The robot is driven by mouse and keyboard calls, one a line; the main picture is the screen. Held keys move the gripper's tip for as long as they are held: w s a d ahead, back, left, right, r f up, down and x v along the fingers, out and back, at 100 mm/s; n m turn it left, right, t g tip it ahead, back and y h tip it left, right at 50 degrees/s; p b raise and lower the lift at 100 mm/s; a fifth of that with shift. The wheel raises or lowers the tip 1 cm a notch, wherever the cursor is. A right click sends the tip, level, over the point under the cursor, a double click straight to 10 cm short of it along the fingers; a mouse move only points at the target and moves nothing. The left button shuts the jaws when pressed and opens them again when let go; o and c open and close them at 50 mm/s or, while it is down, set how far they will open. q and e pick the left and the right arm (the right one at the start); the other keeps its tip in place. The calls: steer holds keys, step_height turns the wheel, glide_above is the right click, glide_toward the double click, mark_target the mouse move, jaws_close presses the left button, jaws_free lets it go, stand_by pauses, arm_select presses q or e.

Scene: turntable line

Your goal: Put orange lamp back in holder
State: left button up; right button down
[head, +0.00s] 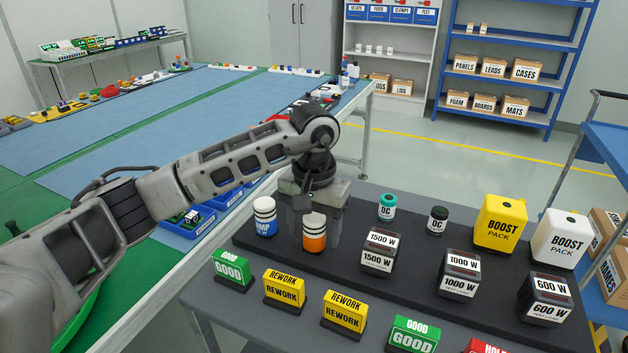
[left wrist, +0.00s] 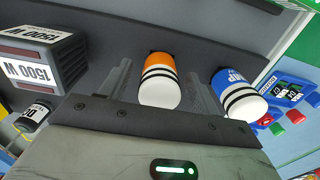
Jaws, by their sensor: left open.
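The orange lamp (head: 314,238), orange with a white top and dark bands, stands upright on the dark raised shelf. My left gripper (head: 314,222) is open and comes down over it. In the left wrist view the orange lamp (left wrist: 160,82) is between the two open fingers (left wrist: 158,92), with a gap visible on both sides. The blue lamp (head: 265,218) stands just left of it, and in the left wrist view it (left wrist: 237,92) is outside the fingers. A small dark spot shows at the orange lamp's base; I cannot tell whether it is a holder.
A 1500 W block (head: 379,252) stands close to the right of the orange lamp. GOOD (head: 231,270) and REWORK (head: 285,290) signs line the front. DC jars (head: 387,208) and BOOST packs (head: 500,223) stand further right. The blue mat table (head: 220,105) lies behind.

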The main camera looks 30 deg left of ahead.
arm_select(q)
step_height(320, 180, up, 16)
arm_select(e)
steer(key=shift+s+r, duration=0.1)
steer(key=shift+s, duration=0.05)
